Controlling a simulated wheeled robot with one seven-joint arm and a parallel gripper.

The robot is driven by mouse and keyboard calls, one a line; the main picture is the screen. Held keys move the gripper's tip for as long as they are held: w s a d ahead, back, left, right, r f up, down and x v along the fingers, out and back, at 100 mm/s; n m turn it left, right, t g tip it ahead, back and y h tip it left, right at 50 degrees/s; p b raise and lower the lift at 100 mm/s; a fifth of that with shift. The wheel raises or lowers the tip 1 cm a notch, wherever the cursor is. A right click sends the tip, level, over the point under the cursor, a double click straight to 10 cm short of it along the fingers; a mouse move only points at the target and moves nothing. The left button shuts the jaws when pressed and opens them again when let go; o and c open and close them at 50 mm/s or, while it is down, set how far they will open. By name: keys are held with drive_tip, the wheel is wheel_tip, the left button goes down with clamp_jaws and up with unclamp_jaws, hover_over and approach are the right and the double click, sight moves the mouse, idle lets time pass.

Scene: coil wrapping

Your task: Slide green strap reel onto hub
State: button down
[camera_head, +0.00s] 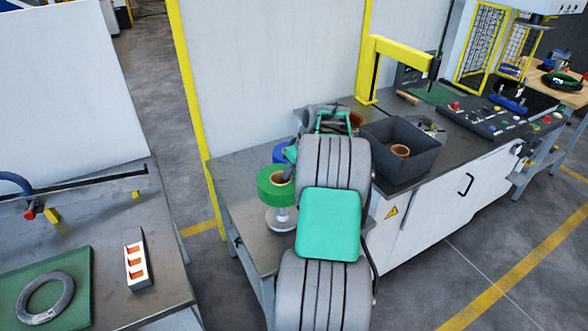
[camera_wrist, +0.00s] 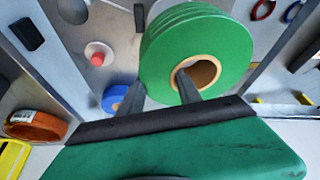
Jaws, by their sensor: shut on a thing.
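The green strap reel (camera_head: 272,188) shows left of my arm in the head view, and large in the wrist view (camera_wrist: 190,45). My gripper (camera_wrist: 160,95) is shut on its wall, one finger in the brown core and the other at the outer edge. In the head view a pale round stand (camera_head: 281,219), which looks like the hub, shows below the reel. The core looks empty in the wrist view, where a pale disc with a red tip (camera_wrist: 97,56) shows left of the reel.
A blue reel (camera_head: 280,153) is behind the green one. An orange-brown reel (camera_wrist: 38,124) shows at the wrist view's left. A dark bin (camera_head: 400,168) holding a brown ring stands right of my arm. A yellow post frame (camera_head: 367,75) rises behind. A separate table (camera_head: 165,258) is at left.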

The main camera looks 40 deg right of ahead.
drive_tip(key=shift+f+b, duration=1.1)
drive_tip(key=shift+f, duration=0.7)
drive_tip(key=shift+f+b, duration=2.9)
drive_tip(key=shift+f, duration=1.15)
drive_tip(key=c, duration=1.1)
unclamp_jaws()
drive_tip(key=o, duration=0.4)
drive_tip(key=shift+f, duration=0.1)
drive_tip(key=shift+c, duration=0.2)
drive_tip(key=shift+s+a+f, duration=0.1)
drive_tip(key=shift+f, duration=0.05)
drive_tip(key=v, duration=0.8)
